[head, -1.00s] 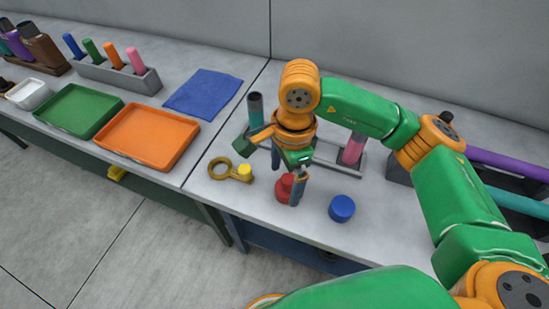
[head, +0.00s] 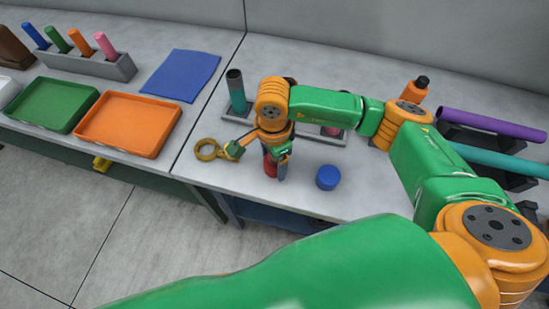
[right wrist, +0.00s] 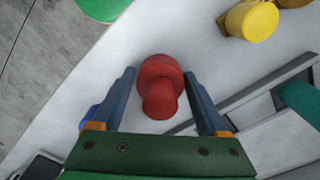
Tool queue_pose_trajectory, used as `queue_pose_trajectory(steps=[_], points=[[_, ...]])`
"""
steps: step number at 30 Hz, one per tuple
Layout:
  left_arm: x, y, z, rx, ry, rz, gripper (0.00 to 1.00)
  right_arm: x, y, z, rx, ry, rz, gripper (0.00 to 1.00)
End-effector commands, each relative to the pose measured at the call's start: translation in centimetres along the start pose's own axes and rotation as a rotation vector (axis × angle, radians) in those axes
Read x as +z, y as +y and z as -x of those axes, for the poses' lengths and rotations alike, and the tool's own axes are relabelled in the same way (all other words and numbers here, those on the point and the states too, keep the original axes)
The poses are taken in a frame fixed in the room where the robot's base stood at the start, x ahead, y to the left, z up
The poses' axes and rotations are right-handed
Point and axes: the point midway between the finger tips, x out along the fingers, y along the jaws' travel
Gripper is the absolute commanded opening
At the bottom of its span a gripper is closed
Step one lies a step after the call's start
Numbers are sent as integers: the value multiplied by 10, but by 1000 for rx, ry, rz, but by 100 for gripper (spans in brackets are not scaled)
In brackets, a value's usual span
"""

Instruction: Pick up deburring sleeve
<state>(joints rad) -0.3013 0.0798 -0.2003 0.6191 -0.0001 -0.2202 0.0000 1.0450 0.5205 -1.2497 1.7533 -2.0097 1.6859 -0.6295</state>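A red stepped round piece (head: 269,165) stands on the grey bench top, partly hidden by my right gripper in the head view. It shows clearly in the right wrist view (right wrist: 160,84), a wide base with a narrower knob. No label tells whether it is the deburring sleeve. My right gripper (right wrist: 160,97) is open, pointing down, with one finger on each side of the red piece and a visible gap to both. It also shows in the head view (head: 274,170). My left gripper is out of view.
A blue round piece (head: 328,177) stands right of the red one. A brass ring (head: 207,149) lies to the left, and a yellow piece (right wrist: 252,20) is near. Behind is a grey rack with a teal-and-dark tube (head: 237,92). Orange (head: 130,124) and green (head: 52,104) trays lie left.

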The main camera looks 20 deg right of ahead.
Motion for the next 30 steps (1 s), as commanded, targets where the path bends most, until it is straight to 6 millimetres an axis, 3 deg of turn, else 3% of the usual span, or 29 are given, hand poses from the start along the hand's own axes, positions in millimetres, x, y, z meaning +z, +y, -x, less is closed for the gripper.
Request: queue_pose_trajectory(steps=[1,3,13,18,25,30], points=[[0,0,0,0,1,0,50,0,0,0,0,0,0,38],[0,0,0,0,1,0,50,0,0,0,0,0,0,27],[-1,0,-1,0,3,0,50,0,0,4,-1,-2,-1,27],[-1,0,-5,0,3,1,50,0,-1,30,-5,-1,1,27],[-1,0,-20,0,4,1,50,6,49,88,-10,1,8,26],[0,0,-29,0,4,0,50,12,100,112,-11,3,8,26]])
